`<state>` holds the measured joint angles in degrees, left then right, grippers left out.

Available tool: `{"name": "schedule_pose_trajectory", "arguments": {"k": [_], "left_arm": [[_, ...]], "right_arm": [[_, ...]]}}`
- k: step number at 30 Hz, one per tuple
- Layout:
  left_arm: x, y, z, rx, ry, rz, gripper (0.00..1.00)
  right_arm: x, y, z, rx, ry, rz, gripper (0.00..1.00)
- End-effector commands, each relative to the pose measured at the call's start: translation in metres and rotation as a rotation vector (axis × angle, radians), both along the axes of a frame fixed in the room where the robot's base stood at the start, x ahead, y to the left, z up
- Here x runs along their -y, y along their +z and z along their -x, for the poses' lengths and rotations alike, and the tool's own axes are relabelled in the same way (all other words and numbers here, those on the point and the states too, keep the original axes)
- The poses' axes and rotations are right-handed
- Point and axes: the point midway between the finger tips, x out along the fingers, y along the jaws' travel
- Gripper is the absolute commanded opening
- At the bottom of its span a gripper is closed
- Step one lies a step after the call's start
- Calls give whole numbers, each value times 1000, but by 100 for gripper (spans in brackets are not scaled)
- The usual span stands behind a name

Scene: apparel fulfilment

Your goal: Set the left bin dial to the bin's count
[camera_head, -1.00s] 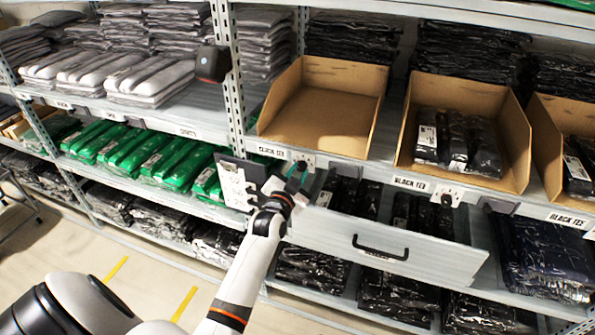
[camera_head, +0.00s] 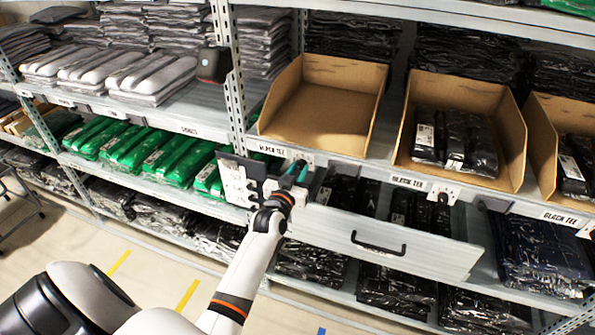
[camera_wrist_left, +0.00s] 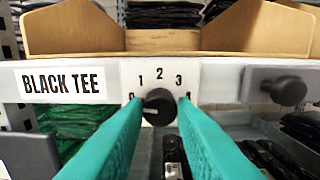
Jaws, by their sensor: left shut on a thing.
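The left bin is an open cardboard box (camera_head: 325,115) on the shelf, with a bare, empty floor in the head view. Below it, on the shelf edge, is a white dial plate with a round black knob (camera_wrist_left: 158,106), marked 0 to 4; the outer digits are partly hidden by my fingers. A pale mark on the knob lies on its left side, roughly towards 0. My left gripper (camera_head: 294,174) is at this dial, its teal fingers (camera_wrist_left: 158,112) shut on the knob from both sides. My right gripper is not in view.
A "BLACK TEE" label (camera_wrist_left: 64,84) sits left of the dial. A dark knob (camera_wrist_left: 285,89) on a grey mount is to its right. The middle bin (camera_head: 455,170) holds several black packs and has its own dial (camera_head: 443,194). A grey panel with a handle (camera_head: 379,243) is below.

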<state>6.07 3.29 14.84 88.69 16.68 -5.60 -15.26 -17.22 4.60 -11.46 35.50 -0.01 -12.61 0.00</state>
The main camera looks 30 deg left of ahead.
Motion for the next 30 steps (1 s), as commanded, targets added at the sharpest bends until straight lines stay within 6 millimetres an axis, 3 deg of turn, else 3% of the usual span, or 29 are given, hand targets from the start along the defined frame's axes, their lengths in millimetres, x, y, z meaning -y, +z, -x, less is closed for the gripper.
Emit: {"name": "schedule_pose_trajectory", "arguments": {"k": [9, 10, 14, 23, 30], "left_arm": [[0, 0, 0, 1, 0, 4, 1], [0, 0, 0, 1, 0, 4, 26], [0, 0, 0, 1, 0, 4, 46], [1, 0, 1, 1, 0, 3, 46], [8, -2, 34, -1, 0, 2, 46]], "right_arm": [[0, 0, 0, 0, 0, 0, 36], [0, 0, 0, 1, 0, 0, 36], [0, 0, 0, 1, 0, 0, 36], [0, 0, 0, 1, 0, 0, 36], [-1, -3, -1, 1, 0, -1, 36]]}}
